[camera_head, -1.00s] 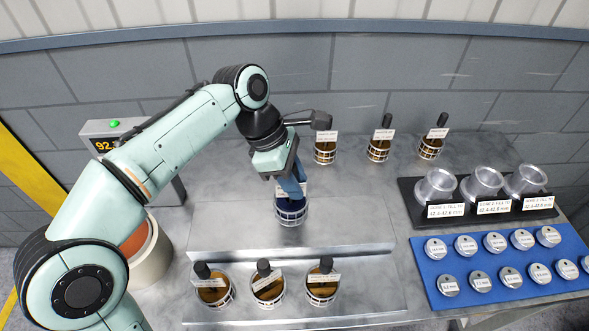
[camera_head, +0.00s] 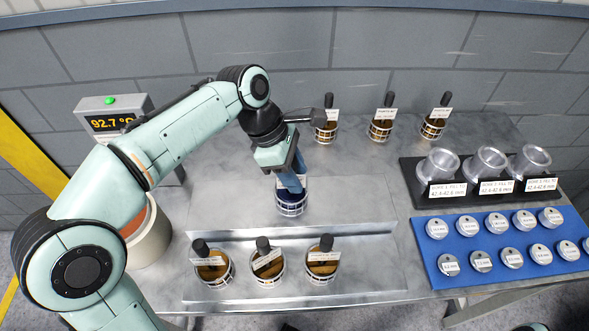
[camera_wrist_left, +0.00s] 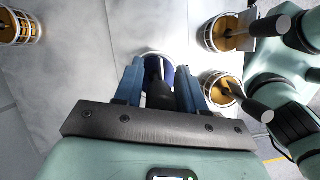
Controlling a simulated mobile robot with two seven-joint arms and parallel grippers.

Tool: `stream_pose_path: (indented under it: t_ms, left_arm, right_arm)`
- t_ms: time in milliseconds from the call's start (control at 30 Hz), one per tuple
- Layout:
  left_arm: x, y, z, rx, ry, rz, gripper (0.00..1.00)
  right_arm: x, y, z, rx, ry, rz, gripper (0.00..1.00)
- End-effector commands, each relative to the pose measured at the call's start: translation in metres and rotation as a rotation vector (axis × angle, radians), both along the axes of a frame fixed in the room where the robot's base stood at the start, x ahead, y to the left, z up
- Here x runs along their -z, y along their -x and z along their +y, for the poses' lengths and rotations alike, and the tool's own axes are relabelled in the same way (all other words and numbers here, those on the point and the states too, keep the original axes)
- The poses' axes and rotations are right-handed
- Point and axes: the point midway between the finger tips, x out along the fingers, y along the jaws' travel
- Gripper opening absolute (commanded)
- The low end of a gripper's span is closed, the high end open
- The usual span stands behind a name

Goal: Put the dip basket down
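A dip basket with a dark blue inside (camera_head: 291,208) is at the middle of the head view, over the raised metal plate (camera_head: 350,205). I cannot tell whether its bottom touches the plate. My left gripper (camera_head: 291,182) is above it, blue fingers pointing down. In the left wrist view the fingers (camera_wrist_left: 161,88) stand on both sides of a black handle (camera_wrist_left: 161,97) and appear closed on it. The blue basket (camera_wrist_left: 154,61) shows partly behind the handle and fingers. My right gripper is not in view.
Front baskets (camera_head: 268,272) stand in a row on the lower step, back baskets (camera_head: 380,131) behind. A temperature display (camera_head: 110,122) reads 92.7. A pale round vessel (camera_head: 150,240) is at left. A black rack (camera_head: 420,199) and blue mat (camera_head: 435,264) with discs lie right.

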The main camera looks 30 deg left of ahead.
Motion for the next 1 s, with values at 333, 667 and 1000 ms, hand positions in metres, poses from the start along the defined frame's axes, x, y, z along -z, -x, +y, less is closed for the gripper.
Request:
stream_pose_path:
  t_ms: [333, 667, 1000]
  left_arm:
    - [-0.001, 0.0, 0.0, 0.0, 0.0, 0.0, 0.55]
    - [-0.05, 0.004, 0.018, -0.003, 0.0, -0.004, 0.55]
    - [-0.106, 0.011, 0.04, -0.001, 0.0, -0.002, 0.55]
  right_arm:
    - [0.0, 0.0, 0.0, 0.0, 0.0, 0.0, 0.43]
    - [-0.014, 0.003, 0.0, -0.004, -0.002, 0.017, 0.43]
    - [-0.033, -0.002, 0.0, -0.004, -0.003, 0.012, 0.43]
